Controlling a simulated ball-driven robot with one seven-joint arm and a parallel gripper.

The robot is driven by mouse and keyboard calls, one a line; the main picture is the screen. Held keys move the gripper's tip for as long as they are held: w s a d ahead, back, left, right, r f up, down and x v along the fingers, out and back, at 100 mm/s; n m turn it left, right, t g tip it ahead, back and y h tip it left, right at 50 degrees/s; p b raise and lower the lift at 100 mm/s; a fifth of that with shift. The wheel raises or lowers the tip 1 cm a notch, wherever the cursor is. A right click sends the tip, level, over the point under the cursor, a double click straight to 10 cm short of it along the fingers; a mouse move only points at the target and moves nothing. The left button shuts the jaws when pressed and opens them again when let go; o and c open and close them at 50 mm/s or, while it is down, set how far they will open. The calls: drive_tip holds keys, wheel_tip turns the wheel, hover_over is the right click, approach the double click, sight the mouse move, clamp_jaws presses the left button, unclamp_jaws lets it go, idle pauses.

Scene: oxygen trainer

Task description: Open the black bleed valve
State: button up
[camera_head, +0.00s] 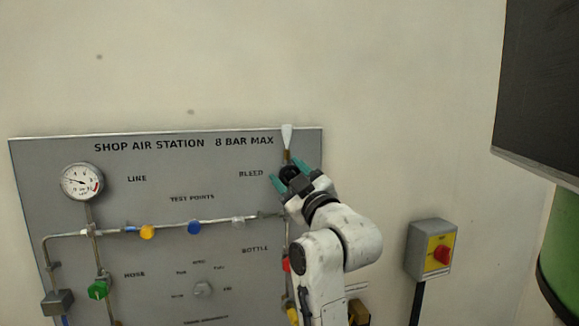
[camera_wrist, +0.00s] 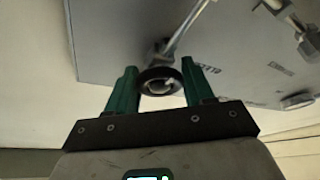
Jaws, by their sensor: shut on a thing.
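The black bleed valve (camera_head: 290,172) sits near the upper right of the grey panel, beside the BLEED label. In the wrist view its round black knob (camera_wrist: 160,74) lies between the two green fingers. My gripper (camera_head: 289,178) is at the knob, with one finger on each side of it. In the wrist view my gripper (camera_wrist: 160,84) is shut on the knob, which hides part of the valve stem behind it. A metal pipe (camera_wrist: 188,28) runs up from behind the knob. How far the valve is turned cannot be told.
The panel (camera_head: 150,185) carries a gauge (camera_head: 82,182), a green knob (camera_head: 98,289), a yellow knob (camera_head: 147,232) and a blue knob (camera_head: 194,228). A white cone-shaped outlet (camera_head: 287,136) stands above the valve. A grey box with a red switch (camera_head: 441,254) is on the wall at right.

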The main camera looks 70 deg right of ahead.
drive_tip(key=shift+r+n+y+p, duration=0.25)
drive_tip(key=shift+n+y+p, duration=0.3)
drive_tip(key=shift+n, duration=0.75)
drive_tip(key=shift+w+a, duration=0.1)
drive_tip(key=o, duration=0.7)
drive_tip(key=shift+o, duration=1.4)
drive_tip(key=shift+f, duration=0.15)
